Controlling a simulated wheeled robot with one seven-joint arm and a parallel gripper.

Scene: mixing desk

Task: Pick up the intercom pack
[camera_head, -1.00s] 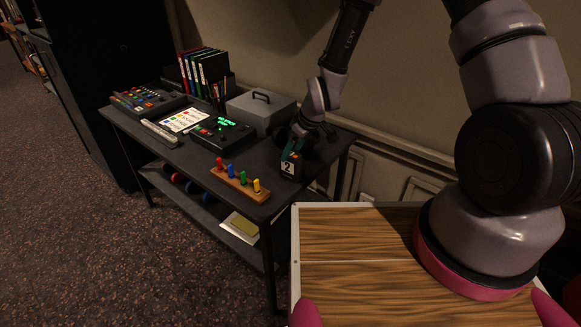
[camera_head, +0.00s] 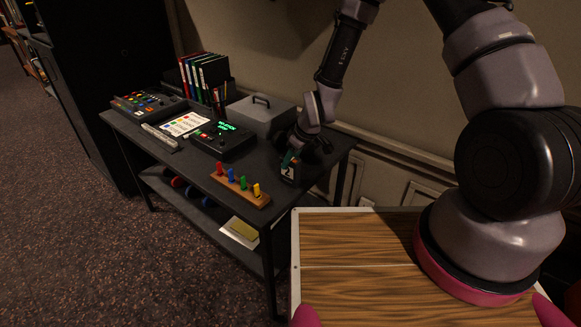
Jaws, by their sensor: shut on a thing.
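The intercom pack (camera_head: 289,172) is a small dark box with a white label marked "2". It stands at the right end of the black desk (camera_head: 190,168), close to the front corner. The gripper hides part of the pack's top and back. I cannot tell whether the pack's base touches the desk.
A wooden rack with coloured pegs (camera_head: 240,186) is just left of the pack. A grey lidded box (camera_head: 262,115) stands behind. A black device with green display (camera_head: 224,137), a mixing console (camera_head: 148,103) and binders (camera_head: 205,72) fill the left. Papers (camera_head: 240,231) lie on the lower shelf.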

